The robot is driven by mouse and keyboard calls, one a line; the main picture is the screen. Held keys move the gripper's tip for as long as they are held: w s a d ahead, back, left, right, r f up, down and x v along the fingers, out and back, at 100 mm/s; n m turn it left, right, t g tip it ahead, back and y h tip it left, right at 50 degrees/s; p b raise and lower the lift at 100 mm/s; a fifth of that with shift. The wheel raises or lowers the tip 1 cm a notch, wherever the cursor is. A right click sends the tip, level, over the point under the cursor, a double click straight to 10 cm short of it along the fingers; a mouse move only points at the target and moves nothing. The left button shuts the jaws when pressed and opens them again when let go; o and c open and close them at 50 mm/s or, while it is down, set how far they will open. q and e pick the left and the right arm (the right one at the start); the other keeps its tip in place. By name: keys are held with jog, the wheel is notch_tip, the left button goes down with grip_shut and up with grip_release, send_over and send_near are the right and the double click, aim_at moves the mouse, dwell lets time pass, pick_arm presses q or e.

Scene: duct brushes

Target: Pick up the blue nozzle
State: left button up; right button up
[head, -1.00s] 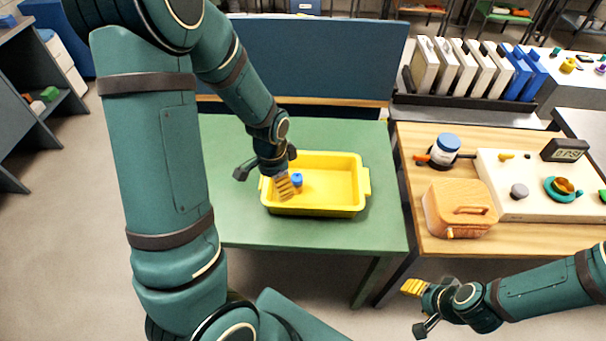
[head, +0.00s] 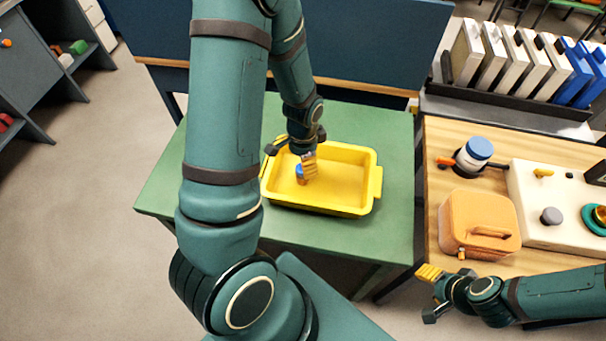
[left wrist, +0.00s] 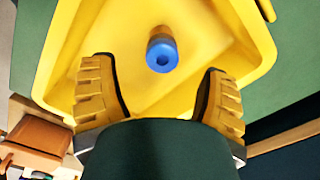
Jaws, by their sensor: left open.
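The blue nozzle (left wrist: 161,54) stands in the yellow tray (left wrist: 258,40), its round end with a dark hole facing the left wrist camera. In the head view the nozzle (head: 300,173) is at the tray's left part, partly hidden by my left gripper. My left gripper (left wrist: 160,95) is open and empty, with one yellow finger to each side and the nozzle ahead between them, apart from both. In the head view my left gripper (head: 308,166) is over the left side of the tray (head: 376,182). My right gripper (head: 430,285) is low at the right; its jaw opening is unclear.
The tray rests on a green table (head: 230,200). To the right a wooden table (head: 445,225) holds an orange box (head: 478,222), a blue-lidded jar (head: 474,155) and a white panel (head: 540,205). A blue partition (head: 370,45) stands behind.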

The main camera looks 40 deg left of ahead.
aim_at(302, 174)
pick_arm(q)
jog(key=shift+a+f+b, duration=0.1)
jog(key=shift+f+b, duration=0.4)
jog(key=shift+f, duration=2.4)
grip_shut()
